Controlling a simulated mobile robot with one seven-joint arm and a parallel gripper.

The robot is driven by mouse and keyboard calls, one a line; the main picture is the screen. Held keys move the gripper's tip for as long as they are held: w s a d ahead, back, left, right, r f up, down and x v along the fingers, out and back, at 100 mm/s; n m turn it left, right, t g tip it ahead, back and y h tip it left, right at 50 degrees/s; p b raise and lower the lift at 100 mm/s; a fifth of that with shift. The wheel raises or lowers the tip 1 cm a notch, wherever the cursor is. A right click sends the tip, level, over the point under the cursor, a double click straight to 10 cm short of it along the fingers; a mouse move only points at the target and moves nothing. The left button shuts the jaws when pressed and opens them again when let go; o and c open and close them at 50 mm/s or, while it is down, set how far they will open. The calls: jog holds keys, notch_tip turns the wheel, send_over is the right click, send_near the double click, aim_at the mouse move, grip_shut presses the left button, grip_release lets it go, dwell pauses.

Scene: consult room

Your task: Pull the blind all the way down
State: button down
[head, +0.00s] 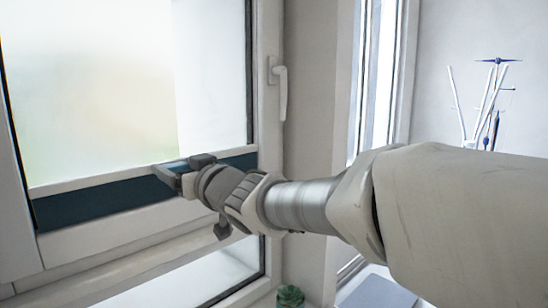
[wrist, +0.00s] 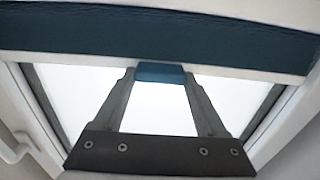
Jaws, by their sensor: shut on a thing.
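The blind shows in the head view as a dark blue band (head: 95,206) with a pale bar (head: 90,183) along its upper edge. It spans the window near the bottom of the pane, with bright glass above. The wrist view, which looks turned over, shows the blue blind (wrist: 150,32) and its bar (wrist: 75,57) across the top. A small blue tab (wrist: 161,72) sits at the middle of the bar. My gripper (head: 184,167) is shut on this tab, with one finger on each side in the wrist view. In the head view my gripper hides the tab.
The white window frame (head: 120,233) surrounds the blind, with a white handle (head: 281,90) on its right side. A second narrow window (head: 380,70) stands to the right. A green object (head: 290,297) sits low, below my arm. A blue-and-white stick-like ornament (head: 490,100) is at the right.

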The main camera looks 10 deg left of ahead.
notch_tip(320, 180, down, 6)
jog(key=b, duration=0.3)
jog(key=shift+f, duration=0.1)
grip_release()
jog(key=p+v, duration=0.1)
jog(key=v, duration=1.6)
jog(key=shift+d, duration=0.2)
jog(key=shift+s, duration=0.1)
